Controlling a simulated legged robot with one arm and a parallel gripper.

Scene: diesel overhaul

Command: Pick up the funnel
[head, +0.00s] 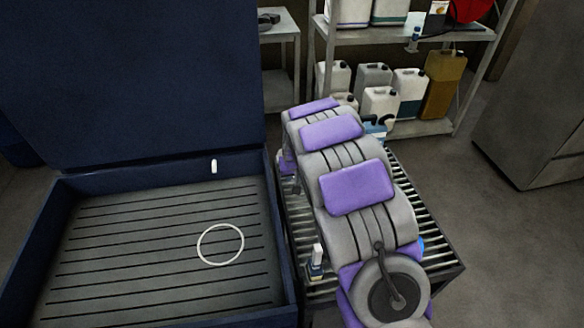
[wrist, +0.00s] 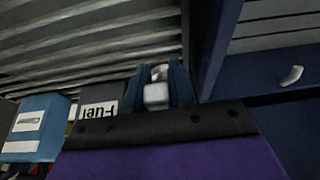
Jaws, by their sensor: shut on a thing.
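In the wrist view my gripper (wrist: 160,85) shows two dark blue fingers beyond a black bar and a purple body. They are shut on a small pale grey piece (wrist: 157,95), which I take to be part of the funnel. The rest of its shape is hidden. In the head view my grey and purple arm covers the middle right, and I cannot make out the fingertips or a clear funnel shape.
A dark blue bin (head: 55,185) with a slatted floor and a white ring (head: 220,244) is on the left. A roller table (head: 440,255) lies under my arm. Shelves with several jugs (head: 409,92) stand behind.

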